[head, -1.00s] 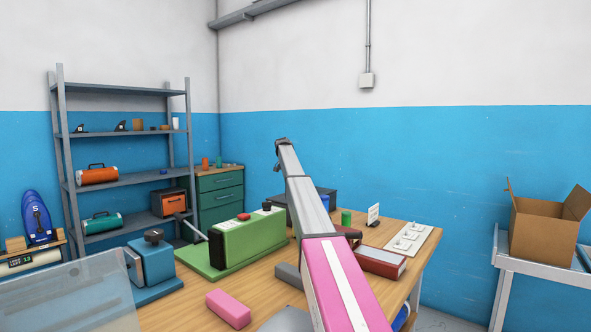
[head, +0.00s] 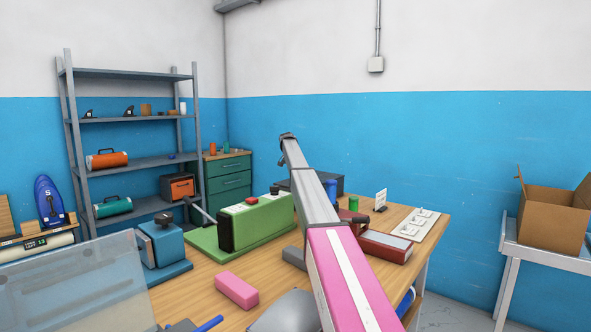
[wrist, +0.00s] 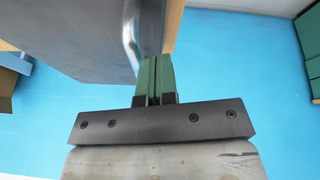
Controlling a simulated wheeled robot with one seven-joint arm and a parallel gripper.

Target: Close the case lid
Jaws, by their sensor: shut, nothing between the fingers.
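In the wrist view my gripper (wrist: 158,65) has its two green fingers pressed together, with nothing between them. The fingertips are close beside a dark grey panel (wrist: 75,35) with a curved metal handle (wrist: 130,35); I cannot tell whether they touch it. The panel looks like part of the case. In the head view a dark grey box (head: 328,181), likely the case, stands at the back of the wooden table, partly hidden behind my arm. Its lid's angle cannot be made out.
On the table (head: 205,280) are a green machine (head: 255,222), a blue vise-like block (head: 163,245), a pink block (head: 237,290) and a red-sided box (head: 385,246). A translucent panel (head: 75,290) fills the lower left. A cardboard box (head: 550,215) stands at the right.

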